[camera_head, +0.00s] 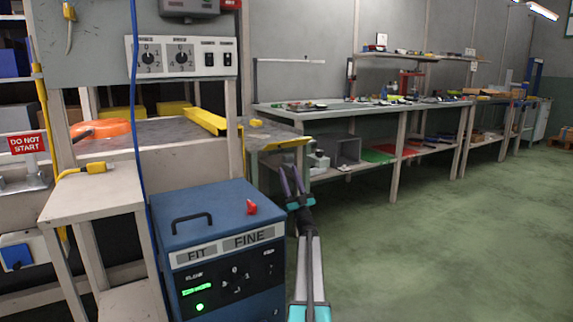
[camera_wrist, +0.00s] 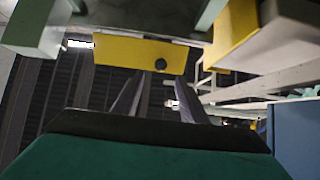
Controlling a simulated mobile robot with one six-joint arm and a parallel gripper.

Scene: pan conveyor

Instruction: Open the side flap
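The side flap appears to be a yellow panel (camera_wrist: 122,54) with a round black knob near its lower right edge, at the top of the wrist view. In the head view, a yellow edge (camera_head: 280,143) shows at the right end of the grey-topped conveyor table; I cannot tell whether it is the same panel. My gripper (camera_head: 292,172) is open and empty, below that yellow edge and right of the blue box. In the wrist view, the two fingers of my gripper (camera_wrist: 160,90) are apart, and the knob shows between and beyond their tips. Contact is not visible.
A blue control box (camera_head: 215,225) with a handle and a red button stands close left of my arm. A pale stand (camera_head: 95,200) is farther left. A long workbench (camera_head: 350,110) runs along the back wall. The green floor (camera_head: 440,230) at right is clear.

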